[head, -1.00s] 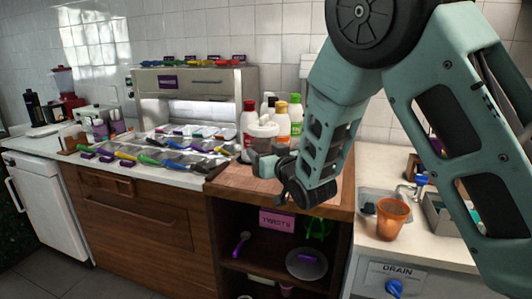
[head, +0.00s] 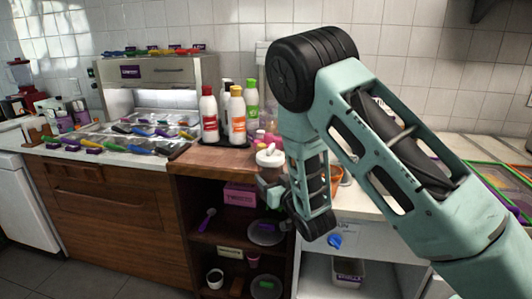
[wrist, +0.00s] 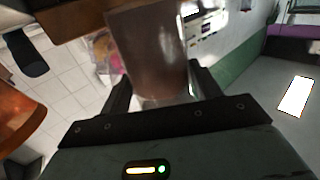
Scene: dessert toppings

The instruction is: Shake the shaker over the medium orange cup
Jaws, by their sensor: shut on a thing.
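The shaker (head: 270,158), a clear jar with a white lid, is held upright in my gripper (head: 274,187), in front of the counter's right end. In the wrist view the shaker (wrist: 150,48) shows brown contents between the two dark fingers of my gripper (wrist: 163,90), which is shut on it. The orange cup (head: 336,176) is mostly hidden behind my arm, just right of the shaker. In the wrist view an orange cup (wrist: 18,118) is cut off at the left edge, apart from the shaker.
Several sauce bottles (head: 237,116) stand on a dark tray on the wooden counter (head: 208,158). Topping trays with coloured scoops (head: 130,130) lie to the left. Open shelves (head: 225,235) are below. Coloured trays (head: 495,175) lie at the far right.

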